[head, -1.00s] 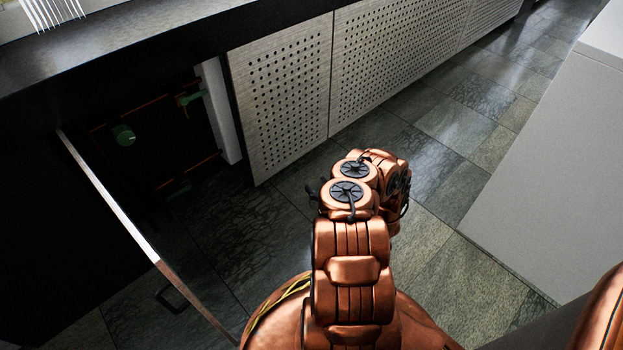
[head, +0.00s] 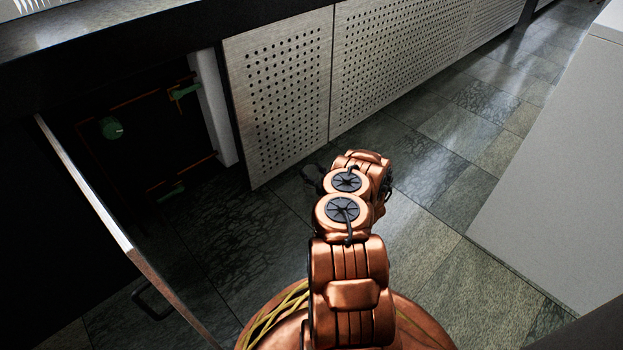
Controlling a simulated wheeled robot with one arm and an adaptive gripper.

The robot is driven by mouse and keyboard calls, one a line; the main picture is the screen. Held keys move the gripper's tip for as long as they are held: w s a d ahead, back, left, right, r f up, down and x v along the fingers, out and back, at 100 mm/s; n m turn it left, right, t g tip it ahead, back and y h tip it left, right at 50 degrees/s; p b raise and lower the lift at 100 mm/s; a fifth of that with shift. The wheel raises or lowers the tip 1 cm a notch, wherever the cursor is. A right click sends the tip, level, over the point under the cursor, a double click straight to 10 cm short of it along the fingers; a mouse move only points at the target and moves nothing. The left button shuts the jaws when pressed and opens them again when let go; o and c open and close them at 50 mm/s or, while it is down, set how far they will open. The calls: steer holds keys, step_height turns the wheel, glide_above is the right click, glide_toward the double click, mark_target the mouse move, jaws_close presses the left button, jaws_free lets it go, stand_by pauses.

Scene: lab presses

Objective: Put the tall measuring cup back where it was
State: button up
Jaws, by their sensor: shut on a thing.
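The tall measuring cup is not visible in the head view. My copper-coloured arm reaches up from the bottom middle over the floor, and its far end is turned away from the camera.
A cabinet at left stands open, its door (head: 95,200) swung out with a dark handle (head: 150,303). Its dark interior shows green fittings (head: 112,128). Perforated panels (head: 278,95) run right under a dark counter (head: 110,45). A grey block (head: 560,170) stands at right. Tiled floor (head: 425,160) between is clear.

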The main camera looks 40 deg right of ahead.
steer(key=shift+f+b, duration=0.3)
steer(key=shift+f, duration=0.5)
steer(key=shift+r, duration=0.1)
steer(key=o, duration=1.5)
